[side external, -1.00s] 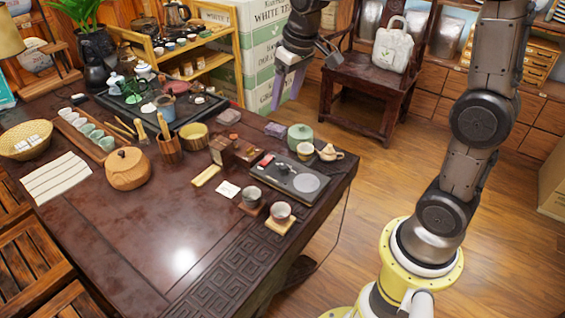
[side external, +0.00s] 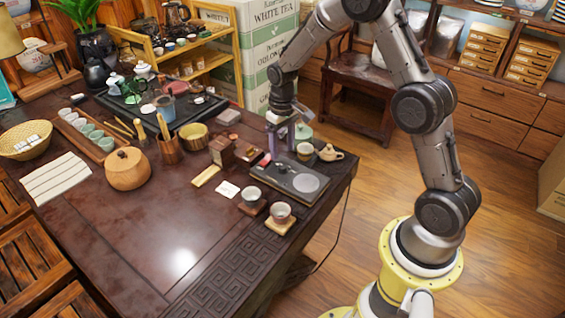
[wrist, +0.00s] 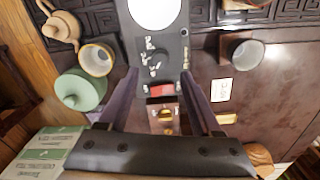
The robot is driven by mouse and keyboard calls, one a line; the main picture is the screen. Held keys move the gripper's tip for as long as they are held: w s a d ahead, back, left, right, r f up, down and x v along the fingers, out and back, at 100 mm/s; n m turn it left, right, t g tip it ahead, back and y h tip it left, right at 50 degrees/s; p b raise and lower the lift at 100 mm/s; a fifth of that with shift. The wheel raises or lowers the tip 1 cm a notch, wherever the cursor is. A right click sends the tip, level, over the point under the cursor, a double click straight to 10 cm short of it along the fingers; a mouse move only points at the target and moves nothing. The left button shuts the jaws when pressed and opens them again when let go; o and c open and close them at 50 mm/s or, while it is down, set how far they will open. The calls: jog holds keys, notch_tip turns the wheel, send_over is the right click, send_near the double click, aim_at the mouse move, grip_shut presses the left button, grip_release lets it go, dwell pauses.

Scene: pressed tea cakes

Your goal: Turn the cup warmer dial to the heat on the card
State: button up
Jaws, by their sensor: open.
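The cup warmer (side external: 290,181) is a dark slab near the table's right edge, with a pale round plate at one end and a red switch (wrist: 161,90) at the other. Its dark dial (wrist: 157,60) sits between them, with pale markings around it that are too small to read. A white card (side external: 227,190) lies flat left of the warmer; it also shows in the wrist view (wrist: 221,89), its writing unreadable. My gripper (side external: 281,154) is open with purple fingers, above the switch end of the warmer. In the wrist view its fingers straddle that end, and nothing is between them visibly held.
A green lidded jar (wrist: 80,90), a cup (wrist: 97,58) and a small teapot (side external: 330,153) stand close behind the warmer. A wooden box (side external: 221,151) stands to its left. Two cups (side external: 251,196) are in front. The table's front middle is clear.

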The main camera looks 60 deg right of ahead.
aim_at(283, 166)
notch_tip(283, 166, down, 6)
jog(key=shift+f, duration=0.1)
dwell(0.4)
grip_shut()
